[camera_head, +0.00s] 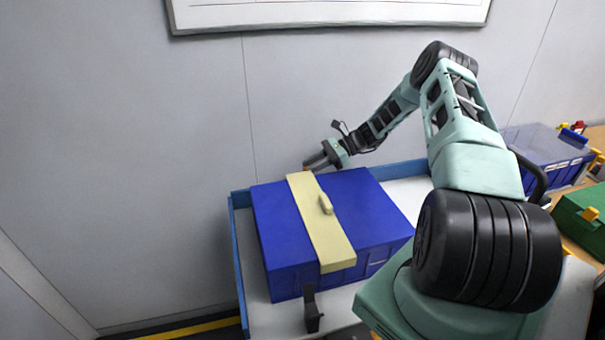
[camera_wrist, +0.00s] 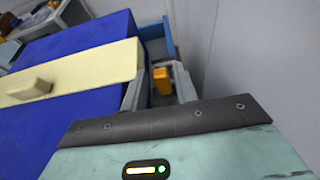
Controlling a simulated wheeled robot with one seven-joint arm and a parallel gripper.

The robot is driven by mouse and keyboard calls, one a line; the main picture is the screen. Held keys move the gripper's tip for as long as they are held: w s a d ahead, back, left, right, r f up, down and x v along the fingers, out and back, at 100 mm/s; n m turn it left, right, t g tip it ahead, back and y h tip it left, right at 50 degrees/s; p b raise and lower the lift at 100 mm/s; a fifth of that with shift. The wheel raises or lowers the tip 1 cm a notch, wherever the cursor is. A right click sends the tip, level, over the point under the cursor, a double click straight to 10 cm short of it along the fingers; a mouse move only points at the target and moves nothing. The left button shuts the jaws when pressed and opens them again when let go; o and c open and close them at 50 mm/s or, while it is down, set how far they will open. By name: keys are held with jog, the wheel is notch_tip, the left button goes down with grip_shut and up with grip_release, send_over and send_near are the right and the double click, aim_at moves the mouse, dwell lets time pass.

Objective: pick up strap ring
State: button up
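A blue box (camera_head: 284,230) stands with a cream strap (camera_head: 330,240) across its lid; both also show in the wrist view, the box (camera_wrist: 80,125) and the strap (camera_wrist: 100,68). A small cream raised piece (camera_head: 326,204) sits on the strap. My gripper (camera_head: 308,166) is at the box's far side, by the strap's far end. In the wrist view its fingers (camera_wrist: 160,88) are apart, with a small orange piece (camera_wrist: 162,78) showing between them and gaps at its sides. I cannot tell for sure whether this orange piece is the strap ring.
The box stands on a white surface (camera_head: 402,192) with a blue rim (camera_head: 240,270). A grey wall (camera_head: 130,130) rises close behind. A black upright piece (camera_head: 312,312) stands in front. A blue bin (camera_head: 540,150) and green box (camera_head: 580,218) are at right.

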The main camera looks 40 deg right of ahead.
jog(key=shift+w+a+f, duration=0.1)
jog(key=shift+a+f, duration=0.05)
jog(key=shift+a, duration=0.05)
grip_shut()
